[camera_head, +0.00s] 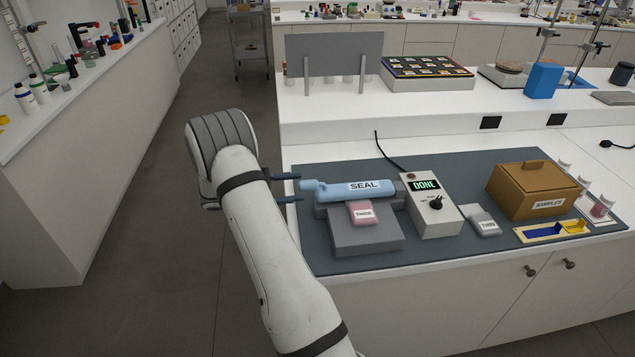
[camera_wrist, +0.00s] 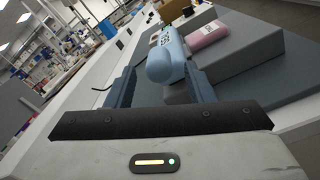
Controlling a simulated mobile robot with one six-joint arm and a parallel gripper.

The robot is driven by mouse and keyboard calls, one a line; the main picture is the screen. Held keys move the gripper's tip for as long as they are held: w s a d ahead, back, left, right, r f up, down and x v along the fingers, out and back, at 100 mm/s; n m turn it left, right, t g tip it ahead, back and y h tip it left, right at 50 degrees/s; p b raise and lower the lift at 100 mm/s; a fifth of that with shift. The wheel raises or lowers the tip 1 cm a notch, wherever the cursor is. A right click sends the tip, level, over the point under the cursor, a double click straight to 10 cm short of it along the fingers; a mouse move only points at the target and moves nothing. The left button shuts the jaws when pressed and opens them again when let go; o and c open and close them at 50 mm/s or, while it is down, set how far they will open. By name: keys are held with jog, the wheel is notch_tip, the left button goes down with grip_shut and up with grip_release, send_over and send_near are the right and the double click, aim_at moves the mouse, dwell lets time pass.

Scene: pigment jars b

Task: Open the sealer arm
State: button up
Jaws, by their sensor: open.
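The sealer arm (camera_head: 347,190) is a light blue bar labelled SEAL, lying down across the grey sealer base (camera_head: 364,237). A pink pouch (camera_head: 362,214) sticks out from under the bar at the front. My gripper (camera_head: 288,188) is open at the bar's left end. In the wrist view, the rounded end of the sealer arm (camera_wrist: 166,66) shows between the two dark blue fingers of my gripper (camera_wrist: 160,85), with a gap visible on the left side. I cannot tell whether a finger touches it.
A control box (camera_head: 433,206) reading DONE, with a black knob, stands right of the sealer. A grey pouch (camera_head: 481,220), a brown SAMPLES box (camera_head: 533,190) and a yellow-blue tray (camera_head: 551,232) lie further right on the dark mat (camera_head: 440,165). A raised shelf runs behind.

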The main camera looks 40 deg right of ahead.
aim_at(319, 185)
jog(key=p+x, duration=0.1)
jog(key=x, duration=0.5)
jog(key=shift+s+d+p, duration=0.15)
jog(key=shift+d+p, duration=0.05)
jog(key=shift+p, duration=0.2)
grip_shut()
